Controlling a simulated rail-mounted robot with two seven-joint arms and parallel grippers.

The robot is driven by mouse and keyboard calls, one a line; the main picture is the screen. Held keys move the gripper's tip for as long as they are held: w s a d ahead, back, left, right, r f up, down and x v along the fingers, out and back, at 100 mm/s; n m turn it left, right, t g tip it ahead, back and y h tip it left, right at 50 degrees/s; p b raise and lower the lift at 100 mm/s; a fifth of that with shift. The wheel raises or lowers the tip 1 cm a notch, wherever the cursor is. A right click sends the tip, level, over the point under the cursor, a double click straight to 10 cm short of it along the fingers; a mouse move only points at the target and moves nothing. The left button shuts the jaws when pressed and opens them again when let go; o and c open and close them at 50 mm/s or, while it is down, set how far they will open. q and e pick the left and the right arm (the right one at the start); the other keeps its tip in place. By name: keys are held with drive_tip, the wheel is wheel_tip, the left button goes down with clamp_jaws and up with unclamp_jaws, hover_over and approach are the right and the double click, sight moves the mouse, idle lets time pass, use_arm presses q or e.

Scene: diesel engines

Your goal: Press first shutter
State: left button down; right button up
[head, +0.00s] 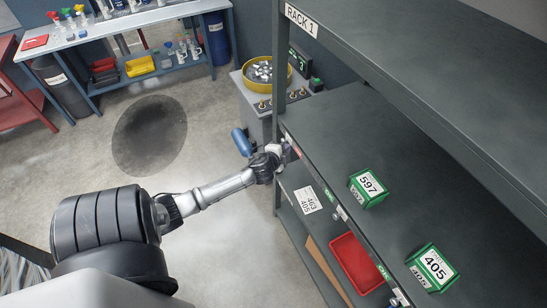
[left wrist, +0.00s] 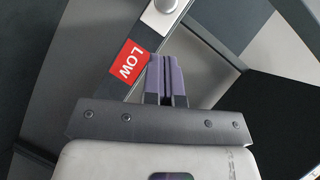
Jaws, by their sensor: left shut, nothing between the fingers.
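My left gripper (head: 289,148) is at the left end of the shelf front edge of RACK 1 (head: 301,18), below its front post. In the left wrist view my left gripper (left wrist: 166,58) has its purple fingers shut together with nothing between them. The fingertips are beside a red LOW label (left wrist: 127,64) on the shelf edge. A round pale knob or button (left wrist: 164,8) is beyond the fingertips at the top. I cannot tell whether the fingertips touch the edge. Green OK labels (head: 329,196) show farther along the same edge. My right gripper is not in view.
Green boxes marked 597 (head: 369,187) and 405 (head: 433,268) stand on the shelf. A red bin (head: 357,263) is on the level below. A yellow bowl of metal parts (head: 263,74) stands on a grey cabinet behind the rack post. Open floor lies to the left.

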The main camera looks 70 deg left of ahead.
use_arm(q)
drive_tip(key=b+v, duration=0.1)
drive_tip(key=v, duration=0.8)
drive_tip(key=shift+s, duration=0.4)
drive_tip(key=shift+d, duration=0.1)
